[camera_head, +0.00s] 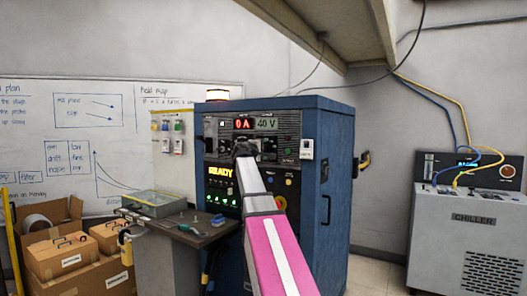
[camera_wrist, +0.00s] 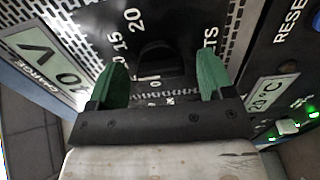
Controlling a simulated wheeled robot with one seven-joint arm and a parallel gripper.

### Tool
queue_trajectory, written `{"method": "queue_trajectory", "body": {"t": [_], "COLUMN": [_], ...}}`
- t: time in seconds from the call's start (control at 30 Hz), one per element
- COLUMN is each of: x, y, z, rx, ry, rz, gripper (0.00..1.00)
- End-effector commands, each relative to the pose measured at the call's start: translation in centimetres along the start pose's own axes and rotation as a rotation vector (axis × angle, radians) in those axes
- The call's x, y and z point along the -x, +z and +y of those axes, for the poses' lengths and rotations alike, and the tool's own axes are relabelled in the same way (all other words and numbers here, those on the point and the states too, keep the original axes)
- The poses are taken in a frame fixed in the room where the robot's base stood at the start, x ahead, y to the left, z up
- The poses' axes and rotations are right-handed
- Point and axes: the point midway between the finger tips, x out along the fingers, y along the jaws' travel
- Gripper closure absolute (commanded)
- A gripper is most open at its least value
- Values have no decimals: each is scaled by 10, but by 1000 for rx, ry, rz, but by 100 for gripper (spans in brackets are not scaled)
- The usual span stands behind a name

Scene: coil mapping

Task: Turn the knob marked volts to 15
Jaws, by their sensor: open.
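A dark knob (camera_wrist: 157,55) sits at the top middle of the wrist view, on a black panel with the printed numbers 15 and 20 to its left. The letters "TS" show to its right; the rest of that word is hidden. I cannot tell where the knob points. My gripper (camera_wrist: 161,64) is open, with its green fingers on either side of the knob; I cannot tell whether they touch it. In the head view my gripper (camera_head: 243,149) is at the panel of the blue cabinet (camera_head: 325,170), and my arm hides the knob.
Lit green buttons (camera_head: 222,199) sit lower on the panel. A grey bench (camera_head: 185,232) with small tools stands left of my arm. A chiller (camera_head: 470,235) stands at right.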

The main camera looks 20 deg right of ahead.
Motion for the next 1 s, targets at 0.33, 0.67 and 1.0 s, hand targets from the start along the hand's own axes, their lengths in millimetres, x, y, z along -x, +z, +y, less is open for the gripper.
{"method": "queue_trajectory", "body": {"t": [0.33, 0.67, 1.0], "x": [-4, -4, -4], "y": [0, 0, 0], "z": [0, 0, 0], "rx": [0, -2, -107], "ry": [0, -1, -1], "rz": [0, 0, 0], "gripper": [26, 75, 75]}}
